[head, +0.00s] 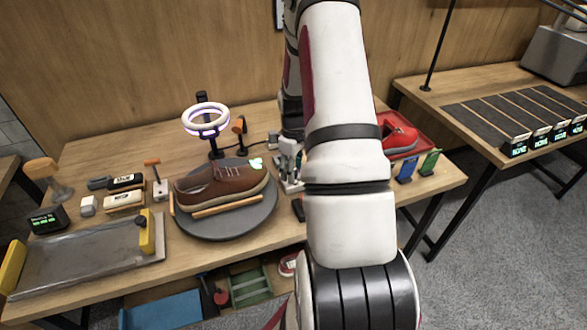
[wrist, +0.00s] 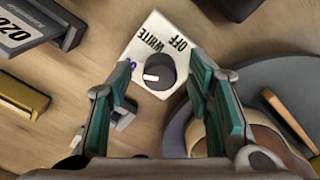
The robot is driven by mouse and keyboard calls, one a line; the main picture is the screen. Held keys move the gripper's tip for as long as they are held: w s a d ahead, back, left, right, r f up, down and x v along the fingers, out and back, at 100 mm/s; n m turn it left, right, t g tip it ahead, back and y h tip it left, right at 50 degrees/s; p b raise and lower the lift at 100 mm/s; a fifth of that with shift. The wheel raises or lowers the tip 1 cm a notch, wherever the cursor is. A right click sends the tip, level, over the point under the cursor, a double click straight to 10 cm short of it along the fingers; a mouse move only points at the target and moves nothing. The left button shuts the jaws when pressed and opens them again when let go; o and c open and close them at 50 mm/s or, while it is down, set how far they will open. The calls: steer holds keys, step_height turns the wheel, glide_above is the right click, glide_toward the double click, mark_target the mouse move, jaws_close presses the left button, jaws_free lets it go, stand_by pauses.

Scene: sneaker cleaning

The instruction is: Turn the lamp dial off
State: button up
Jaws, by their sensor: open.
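The lamp dial is a dark round knob (wrist: 160,71) on a white box labelled OFF, WHITE and a partly hidden purple mark. Its white pointer faces left, toward the purple mark and away from OFF. My gripper (wrist: 158,88) is open, with teal-padded fingers on either side of the knob, apart from it. In the head view my gripper (head: 289,160) is small and partly behind my arm, above the white dial box (head: 289,187) right of the turntable. The ring lamp (head: 206,113) stands behind the shoe and glows purple.
A brown shoe (head: 222,185) lies on the grey turntable (head: 226,227) beside the dial box. A red tray (head: 423,147) with a red shoe is at right. A metal tray (head: 90,262) is at left. In the wrist view, a labelled dark block (wrist: 40,32) lies left.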

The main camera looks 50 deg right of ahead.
jaws_close()
